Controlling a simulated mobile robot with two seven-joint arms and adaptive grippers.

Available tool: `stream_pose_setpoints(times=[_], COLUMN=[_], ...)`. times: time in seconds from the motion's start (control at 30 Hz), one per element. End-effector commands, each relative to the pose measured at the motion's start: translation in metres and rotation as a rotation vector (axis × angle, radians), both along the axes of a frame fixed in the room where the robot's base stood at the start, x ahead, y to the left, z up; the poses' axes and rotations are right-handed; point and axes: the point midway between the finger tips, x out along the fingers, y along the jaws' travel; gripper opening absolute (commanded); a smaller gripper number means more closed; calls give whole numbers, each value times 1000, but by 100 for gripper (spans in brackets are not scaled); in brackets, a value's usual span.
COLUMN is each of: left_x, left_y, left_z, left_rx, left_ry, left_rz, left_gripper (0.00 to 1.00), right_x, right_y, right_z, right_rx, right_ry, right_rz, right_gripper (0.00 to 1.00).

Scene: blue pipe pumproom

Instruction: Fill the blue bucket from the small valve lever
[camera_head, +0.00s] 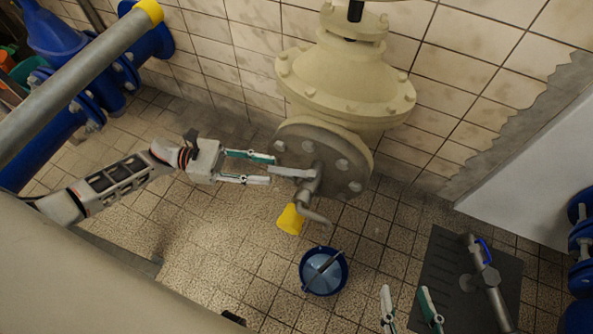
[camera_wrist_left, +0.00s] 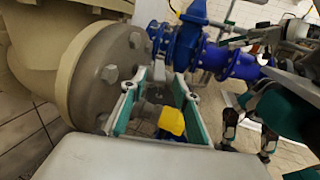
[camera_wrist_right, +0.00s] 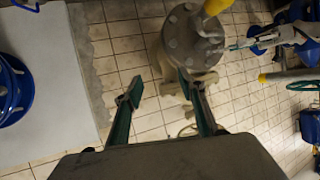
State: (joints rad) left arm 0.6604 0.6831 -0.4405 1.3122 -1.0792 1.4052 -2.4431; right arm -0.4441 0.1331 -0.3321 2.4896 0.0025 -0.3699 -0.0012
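The blue bucket (camera_head: 341,272) stands on the tiled floor below the small valve spout (camera_head: 320,216), its handle across its mouth. Its inside looks pale blue; I cannot tell its water level. The small valve lever (camera_head: 290,172) is a flat pale bar sticking out left from the grey flange (camera_head: 350,165); it also shows in the left wrist view (camera_wrist_left: 159,70). My left gripper (camera_head: 272,170) is open, its fingertips close to the lever's free end. My right gripper (camera_head: 408,292) is open and empty, low in the head view, right of the bucket; its fingers also show in the right wrist view (camera_wrist_right: 160,90).
A yellow piece (camera_head: 290,219) shows below the lever, above and left of the bucket. A large cream valve body (camera_head: 345,85) rises behind the flange. A dark mat (camera_head: 445,265) with a metal pipe fitting (camera_head: 488,278) lies at right. Blue pipes (camera_head: 50,140) stand at left.

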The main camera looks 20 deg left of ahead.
Motion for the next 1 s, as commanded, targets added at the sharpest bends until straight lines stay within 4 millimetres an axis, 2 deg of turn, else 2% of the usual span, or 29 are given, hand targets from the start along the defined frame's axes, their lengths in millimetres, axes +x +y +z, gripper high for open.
stream_pose_setpoints(times=[0.43, 0.6, 0.87, 0.9, 1.0], left_x=[16, 19, 19, 19, 19], left_y=[-61, -71, -73, -73, -73], left_z=[4, 3, 2, 2, 2], left_rx=[-5, -2, -1, -2, -2], left_ry=[-5, -5, -2, -3, -3], left_rz=[-1, 1, 1, 1, 1], left_gripper=[31, 31, 31, 25, 0], right_x=[-1, -2, -3, -3, -3], right_y=[-5, -5, -6, -6, -6], right_z=[-2, -3, -4, -4, -4], right_rx=[-27, -33, -33, -33, -33], right_ry=[4, 6, 8, 8, 8], right_rz=[5, 6, 6, 6, 6], right_gripper=[40, 40, 40, 40, 40])
